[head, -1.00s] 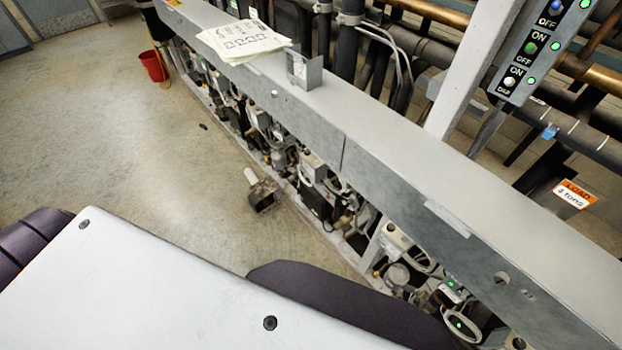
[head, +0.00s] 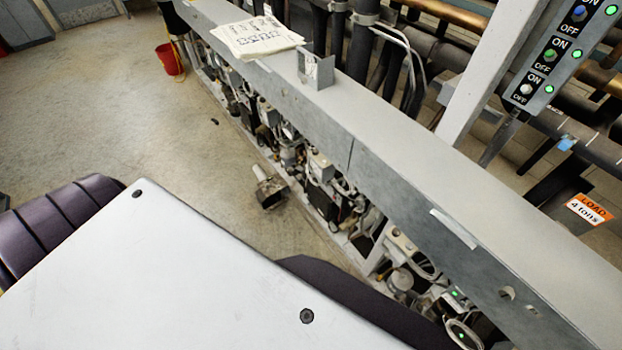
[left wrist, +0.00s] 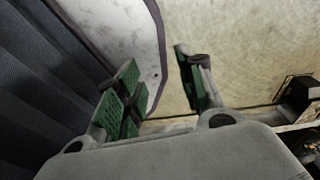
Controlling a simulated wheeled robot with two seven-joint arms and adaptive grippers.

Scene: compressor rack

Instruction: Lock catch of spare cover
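I cannot pick out a spare cover or its catch for certain in either view. My left gripper (left wrist: 155,62) shows in the left wrist view with its green-padded fingers spread apart and nothing between them. Pale floor and a white panel with a dark edge lie behind the fingers. Neither gripper shows in the head view, and my right gripper is in no view.
A long grey beam (head: 390,150) runs diagonally above compressor equipment. Papers (head: 258,38) and a small metal bracket (head: 318,72) sit on it. A switch panel (head: 552,55) stands upper right. A dark box-like part (head: 271,192) and a red bucket (head: 169,59) stand on open floor.

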